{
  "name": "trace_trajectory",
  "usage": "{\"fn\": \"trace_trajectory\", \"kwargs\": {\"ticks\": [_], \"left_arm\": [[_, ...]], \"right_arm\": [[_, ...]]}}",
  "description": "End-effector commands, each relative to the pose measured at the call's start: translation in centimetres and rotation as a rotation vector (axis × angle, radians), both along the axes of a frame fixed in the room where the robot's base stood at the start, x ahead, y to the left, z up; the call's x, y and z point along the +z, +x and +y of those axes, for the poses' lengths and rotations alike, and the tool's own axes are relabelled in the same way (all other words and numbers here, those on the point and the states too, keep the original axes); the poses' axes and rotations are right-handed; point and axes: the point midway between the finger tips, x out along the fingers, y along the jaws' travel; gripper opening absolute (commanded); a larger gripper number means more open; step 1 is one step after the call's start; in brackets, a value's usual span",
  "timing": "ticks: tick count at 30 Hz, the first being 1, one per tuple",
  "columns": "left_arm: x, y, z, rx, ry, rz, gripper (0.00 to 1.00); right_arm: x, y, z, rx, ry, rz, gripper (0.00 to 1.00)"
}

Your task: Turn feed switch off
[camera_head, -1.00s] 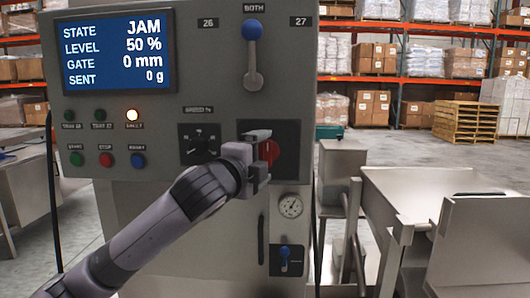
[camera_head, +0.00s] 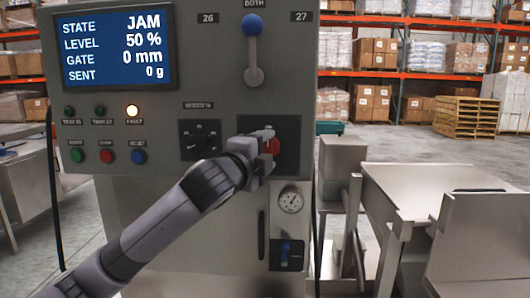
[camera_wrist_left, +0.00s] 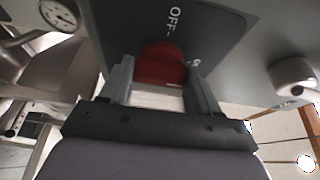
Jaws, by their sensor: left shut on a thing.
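The red feed switch (camera_head: 274,146) sits on a dark square plate (camera_head: 290,132) at the right of the grey control cabinet. In the left wrist view the red switch handle (camera_wrist_left: 161,65) stands between the two fingers, with "OFF" printed on the plate beyond it. My left gripper (camera_head: 266,146) is at the switch, its fingers (camera_wrist_left: 160,85) shut on the red handle. The gripper hides part of the switch in the head view. My right gripper is not in view.
The screen (camera_head: 114,46) reads JAM, level 50 %, gate 0 mm.

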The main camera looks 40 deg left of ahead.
Motion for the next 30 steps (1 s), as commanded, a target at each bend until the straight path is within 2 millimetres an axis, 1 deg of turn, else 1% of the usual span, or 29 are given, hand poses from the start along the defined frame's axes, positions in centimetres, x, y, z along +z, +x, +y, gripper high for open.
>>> {"fn": "trace_trajectory", "kwargs": {"ticks": [5, 11, 30], "left_arm": [[-0.3, 0.0, 0.0, 0.0, -0.061, -0.036, 0.31], [-0.6, 0.0, -0.1, -0.001, -0.188, -0.113, 0.31], [-1.0, 0.2, -0.3, -0.001, -0.709, -0.428, 0.31]], "right_arm": [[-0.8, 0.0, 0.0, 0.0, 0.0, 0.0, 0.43], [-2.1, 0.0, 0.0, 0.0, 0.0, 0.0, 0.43], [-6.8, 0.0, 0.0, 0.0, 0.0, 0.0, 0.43]]}}
